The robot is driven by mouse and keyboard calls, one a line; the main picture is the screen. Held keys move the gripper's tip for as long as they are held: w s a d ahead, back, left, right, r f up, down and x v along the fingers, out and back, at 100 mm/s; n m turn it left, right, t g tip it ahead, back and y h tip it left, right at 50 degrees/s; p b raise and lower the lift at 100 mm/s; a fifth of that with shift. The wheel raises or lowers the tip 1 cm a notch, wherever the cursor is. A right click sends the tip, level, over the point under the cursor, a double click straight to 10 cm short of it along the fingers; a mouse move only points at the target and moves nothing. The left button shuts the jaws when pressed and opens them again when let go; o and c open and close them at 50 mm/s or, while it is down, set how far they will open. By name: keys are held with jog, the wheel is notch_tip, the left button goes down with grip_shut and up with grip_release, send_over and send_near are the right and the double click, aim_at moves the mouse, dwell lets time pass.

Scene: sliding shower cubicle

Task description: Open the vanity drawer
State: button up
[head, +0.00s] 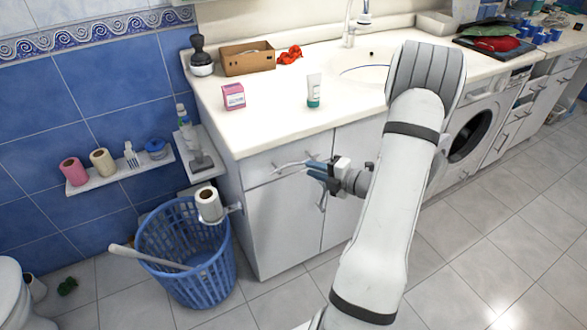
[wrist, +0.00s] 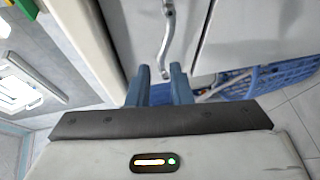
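The vanity drawer (head: 262,169) is a pale front under the white countertop and looks flush with the cabinet. Its curved metal handle (head: 288,167) runs across the front. In the wrist view the handle (wrist: 168,38) appears upright on the drawer front (wrist: 188,30). My gripper (head: 316,170) is in front of the drawer, near the right part of the handle. In the wrist view my gripper (wrist: 160,70) has its two blue fingers apart, with the handle's near end showing between or just beyond the tips. I cannot tell whether they touch it.
Cabinet doors (head: 282,222) with a handle are below the drawer. A tube (head: 314,91) and a pink box (head: 233,96) sit on the countertop (head: 275,121). Tiled floor is clear at right.

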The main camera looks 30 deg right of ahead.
aim_at(299, 162)
jog(key=shift+m+t+h, duration=0.3)
jog(key=shift+m, duration=0.4)
jog(key=x, duration=0.2)
jog(key=d+x, duration=0.1)
jog(key=x, duration=0.2)
jog(key=f+x, duration=0.1)
jog(key=x, duration=0.1)
jog(key=shift+w+b, duration=0.3)
jog(key=shift+w, duration=0.05)
jog(key=shift+c, duration=0.2)
grip_shut()
